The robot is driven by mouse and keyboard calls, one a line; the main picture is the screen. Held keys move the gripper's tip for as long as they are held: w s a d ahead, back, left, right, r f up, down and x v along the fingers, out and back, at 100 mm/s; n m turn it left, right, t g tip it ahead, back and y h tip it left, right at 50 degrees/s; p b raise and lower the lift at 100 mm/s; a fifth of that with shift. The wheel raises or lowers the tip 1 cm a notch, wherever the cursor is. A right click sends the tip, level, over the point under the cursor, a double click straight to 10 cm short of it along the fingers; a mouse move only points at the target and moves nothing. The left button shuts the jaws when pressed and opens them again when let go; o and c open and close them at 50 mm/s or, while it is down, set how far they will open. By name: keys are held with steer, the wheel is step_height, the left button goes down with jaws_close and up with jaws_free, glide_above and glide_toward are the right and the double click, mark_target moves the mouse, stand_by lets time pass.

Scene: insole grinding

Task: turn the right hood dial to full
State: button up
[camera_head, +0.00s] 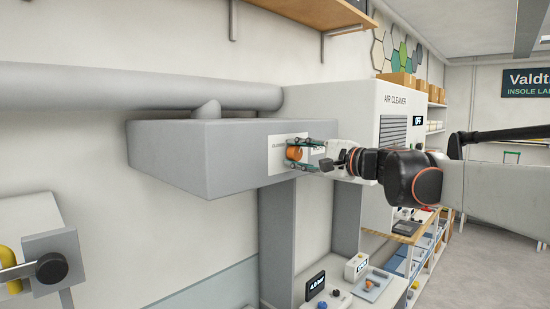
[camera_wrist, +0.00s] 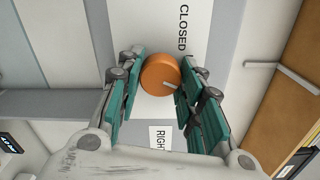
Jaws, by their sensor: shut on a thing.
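The hood dial (camera_head: 294,153) is an orange round knob on a white label plate on the front of the grey hood (camera_head: 170,160). In the wrist view the orange dial (camera_wrist: 160,74) sits between the green fingers, with a light pointer line on its lower right side. The word "CLOSED" (camera_wrist: 183,28) reads above it, and a "RIGHT" label (camera_wrist: 160,140) lies below it. My gripper (camera_head: 306,154) reaches in from the right and is shut on the dial, one finger on each side. The fingers hide part of the label plate.
The white air cleaner (camera_head: 350,100) with an "OFF" display (camera_head: 418,121) stands right behind the hood. A wooden shelf (camera_head: 300,12) hangs above. Below is a bench with a "4.8 bar" display (camera_head: 316,285). A grey pipe (camera_head: 130,87) runs along the wall.

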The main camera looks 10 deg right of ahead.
steer(key=shift+s+f+m, duration=0.1)
steer(key=shift+m, duration=1.8)
steer(key=o, duration=1.1)
steer(key=shift+c, duration=0.2)
